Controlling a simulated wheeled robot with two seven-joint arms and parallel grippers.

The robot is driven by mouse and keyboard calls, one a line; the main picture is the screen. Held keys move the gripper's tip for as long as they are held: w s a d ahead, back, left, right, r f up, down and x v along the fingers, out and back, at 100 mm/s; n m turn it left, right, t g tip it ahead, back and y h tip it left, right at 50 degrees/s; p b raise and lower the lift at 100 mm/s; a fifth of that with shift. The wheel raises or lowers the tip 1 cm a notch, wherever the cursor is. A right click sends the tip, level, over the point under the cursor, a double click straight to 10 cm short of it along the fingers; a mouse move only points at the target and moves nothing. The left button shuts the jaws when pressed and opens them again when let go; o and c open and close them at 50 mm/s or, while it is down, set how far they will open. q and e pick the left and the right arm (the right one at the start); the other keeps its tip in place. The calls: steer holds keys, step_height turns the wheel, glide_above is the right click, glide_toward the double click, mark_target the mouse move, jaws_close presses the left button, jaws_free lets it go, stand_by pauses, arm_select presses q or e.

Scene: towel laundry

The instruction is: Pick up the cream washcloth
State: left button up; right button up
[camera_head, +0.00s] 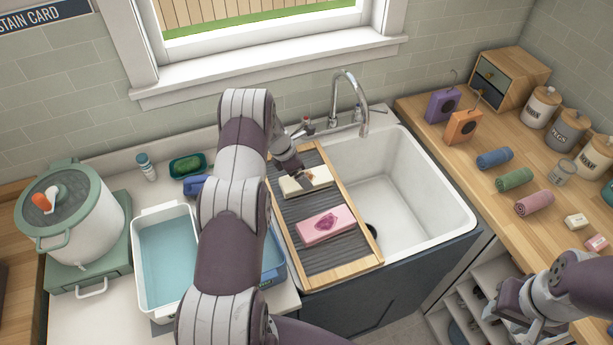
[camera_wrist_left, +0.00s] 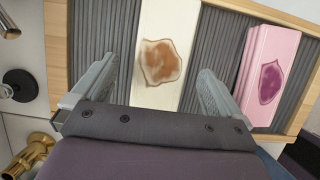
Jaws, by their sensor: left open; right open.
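The cream washcloth (camera_head: 313,178) lies folded on the ribbed wooden-framed washboard (camera_head: 351,262), its brown stain facing up. In the left wrist view the cream washcloth (camera_wrist_left: 172,30) passes between the two fingers of my left gripper (camera_wrist_left: 155,92). These fingers are open, one on each side of the cloth; I cannot tell whether they touch it. In the head view my left gripper (camera_head: 290,168) is over the cloth's left part and partly hides it. My right gripper (camera_head: 515,302) is open and empty at the lower right, near the wooden counter's front edge.
A pink washcloth (camera_head: 325,225) with a purple stain lies nearer on the washboard. The white sink (camera_head: 425,200) is to the right, with a chrome faucet (camera_head: 350,90) behind. A white basin of water (camera_head: 145,285) stands left. Rolled towels (camera_head: 514,179) lie on the right counter.

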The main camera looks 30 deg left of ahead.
arm_select(q)
steer(key=p+x, duration=0.1)
steer(key=x, duration=0.2)
steer(key=shift+w+d+f, duration=0.15)
steer(key=shift+d+f, duration=0.1)
steer(key=shift+f, duration=0.05)
steer(key=c, duration=1)
steer(key=shift+r, duration=0.1)
